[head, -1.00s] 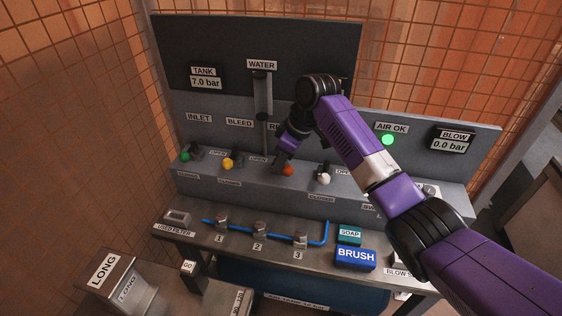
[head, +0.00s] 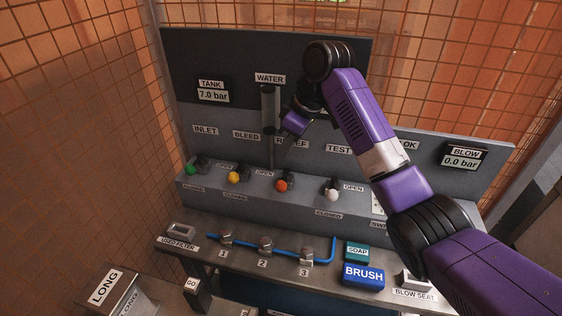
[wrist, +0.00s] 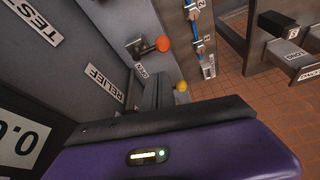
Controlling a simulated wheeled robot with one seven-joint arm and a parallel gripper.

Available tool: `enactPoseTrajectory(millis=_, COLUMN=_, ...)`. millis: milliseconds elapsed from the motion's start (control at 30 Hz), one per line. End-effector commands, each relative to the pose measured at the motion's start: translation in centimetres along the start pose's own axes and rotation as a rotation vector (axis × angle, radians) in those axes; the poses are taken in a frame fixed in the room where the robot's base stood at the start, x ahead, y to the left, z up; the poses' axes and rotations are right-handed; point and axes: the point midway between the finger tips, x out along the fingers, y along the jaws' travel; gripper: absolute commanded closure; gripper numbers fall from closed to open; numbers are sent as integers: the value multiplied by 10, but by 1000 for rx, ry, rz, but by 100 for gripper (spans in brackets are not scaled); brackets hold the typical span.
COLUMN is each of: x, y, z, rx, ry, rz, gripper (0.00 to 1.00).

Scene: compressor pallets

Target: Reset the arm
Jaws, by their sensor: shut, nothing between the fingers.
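My purple arm reaches in from the right in the head view. My gripper (head: 279,148) is above the valve row, in front of the panel near the RELIEF label; it is shut and empty, and its tips are small and dark. The orange relief valve knob (head: 282,185) is below it, apart from it. In the wrist view the orange knob (wrist: 163,44) and the yellow bleed knob (wrist: 181,86) show beyond the gripper body, which fills the bottom of that view.
The grey panel (head: 190,60) stands behind, with TANK at 7.0 bar and BLOW at 0.0 bar. A green knob (head: 191,169) and a white knob (head: 332,195) flank the row. The bench below holds a blue tube (head: 283,254), a SOAP block (head: 358,252) and a BRUSH block (head: 363,276).

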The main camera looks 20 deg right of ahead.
Motion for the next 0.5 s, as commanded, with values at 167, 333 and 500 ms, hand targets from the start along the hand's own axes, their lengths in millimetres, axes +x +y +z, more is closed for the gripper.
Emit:
enactPoseTrajectory(millis=167, x=-7, y=1, z=0, rx=0, ry=1, rz=1, gripper=100)
enactPoseTrajectory(millis=333, x=-8, y=1, z=0, rx=0, ry=0, rz=1, gripper=100)
enactPoseTrajectory(millis=500, x=-8, y=1, z=0, rx=0, ry=0, rz=0, gripper=100)
